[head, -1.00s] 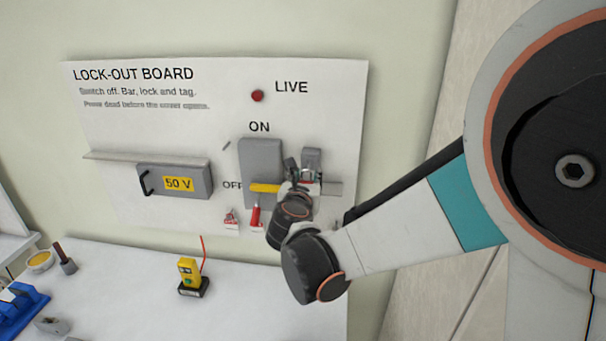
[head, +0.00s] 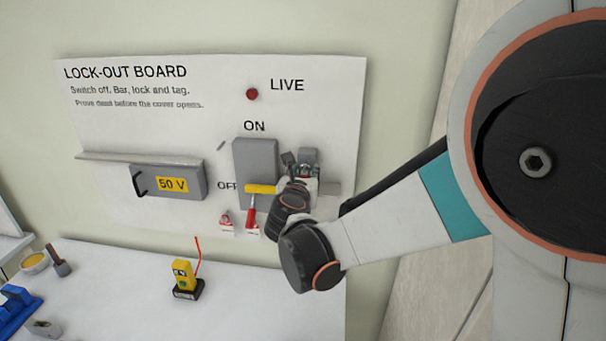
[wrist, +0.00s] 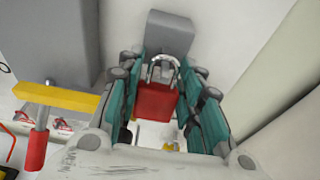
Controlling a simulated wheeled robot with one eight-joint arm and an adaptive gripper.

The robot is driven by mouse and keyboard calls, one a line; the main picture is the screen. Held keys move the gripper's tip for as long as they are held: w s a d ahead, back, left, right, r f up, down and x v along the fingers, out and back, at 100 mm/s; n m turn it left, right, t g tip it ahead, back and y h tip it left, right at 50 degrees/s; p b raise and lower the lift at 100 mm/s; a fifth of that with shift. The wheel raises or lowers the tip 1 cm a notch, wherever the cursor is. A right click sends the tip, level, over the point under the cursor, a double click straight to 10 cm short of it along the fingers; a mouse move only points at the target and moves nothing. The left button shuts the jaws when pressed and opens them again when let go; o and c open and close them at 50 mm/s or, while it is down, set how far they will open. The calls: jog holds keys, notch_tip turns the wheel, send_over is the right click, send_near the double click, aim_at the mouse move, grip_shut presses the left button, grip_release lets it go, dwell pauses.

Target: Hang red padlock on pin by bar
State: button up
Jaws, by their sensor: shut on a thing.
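The red padlock (wrist: 155,101) sits between the teal-padded fingers of my gripper (wrist: 162,80) in the wrist view, its metal shackle upward. The gripper is shut on it. The shackle is close to the lower end of a grey block (wrist: 170,33); I cannot tell whether they touch. No pin can be made out there. In the head view my gripper (head: 301,170) is at the board, right of the grey switch box (head: 256,165), and hides the padlock. A yellow bar (wrist: 57,96) with a red-handled piece is left of the gripper.
The lock-out board (head: 110,125) carries a red lamp (head: 252,94), a grey 50 V cover (head: 192,183) and a shelf strip. Small red-and-white tags (head: 226,222) hang below the switch. A yellow meter (head: 184,272) stands on the white bench, whose middle is otherwise mostly clear.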

dwell(0.3)
jog(key=o, duration=1.2)
jog(key=shift+s, duration=0.1)
